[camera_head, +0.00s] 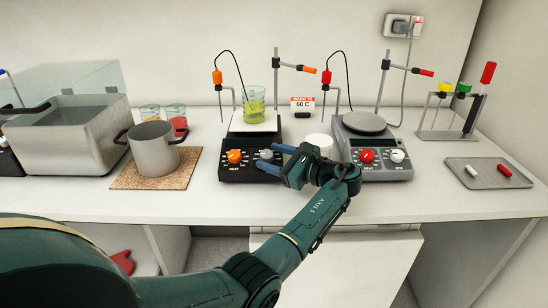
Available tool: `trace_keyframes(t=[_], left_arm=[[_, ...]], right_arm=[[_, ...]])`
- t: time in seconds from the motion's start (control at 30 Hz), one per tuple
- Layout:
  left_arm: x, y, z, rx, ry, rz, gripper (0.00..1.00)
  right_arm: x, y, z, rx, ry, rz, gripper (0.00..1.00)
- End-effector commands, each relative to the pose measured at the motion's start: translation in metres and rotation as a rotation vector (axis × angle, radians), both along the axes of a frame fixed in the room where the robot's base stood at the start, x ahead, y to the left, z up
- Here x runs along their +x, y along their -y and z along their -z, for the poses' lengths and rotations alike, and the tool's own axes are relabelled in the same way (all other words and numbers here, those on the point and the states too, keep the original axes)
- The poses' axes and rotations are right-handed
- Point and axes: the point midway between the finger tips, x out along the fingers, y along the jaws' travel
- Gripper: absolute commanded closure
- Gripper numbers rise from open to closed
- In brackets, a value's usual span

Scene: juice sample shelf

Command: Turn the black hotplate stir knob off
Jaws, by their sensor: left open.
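The black hotplate (230,172) stands on the bench left of centre, with an orange knob (234,156) on the left of its front panel. Its stir knob (266,155), grey, is on the right of that panel. My left gripper (270,159) is open, with its blue fingertips right at the stir knob, one above and one below it. I cannot tell whether they touch it. The gripper hides the right part of the panel. My right gripper is not in view.
A beaker of yellow-green liquid (254,112) stands on the black hotplate. A grey hotplate (390,173) and a white round object (320,142) are to the right. A pot (154,155) sits on a cork mat at left. The bench front is clear.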

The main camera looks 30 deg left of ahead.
Motion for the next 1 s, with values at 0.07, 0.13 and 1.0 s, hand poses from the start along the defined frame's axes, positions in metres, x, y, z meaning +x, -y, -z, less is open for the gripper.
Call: trace_keyframes(t=[0.07, 0.13, 1.0], left_arm=[[0.000, 0.003, 0.000, -0.001, -0.001, 0.001, 0.48], [0.000, 0.009, 0.000, -0.001, 0.000, 0.002, 0.48], [-0.009, 0.131, -0.011, 0.001, 0.001, 0.000, 0.48]], right_arm=[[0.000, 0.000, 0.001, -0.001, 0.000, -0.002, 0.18], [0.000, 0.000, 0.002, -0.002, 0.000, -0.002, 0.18], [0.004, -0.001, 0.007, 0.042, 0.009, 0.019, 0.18]])
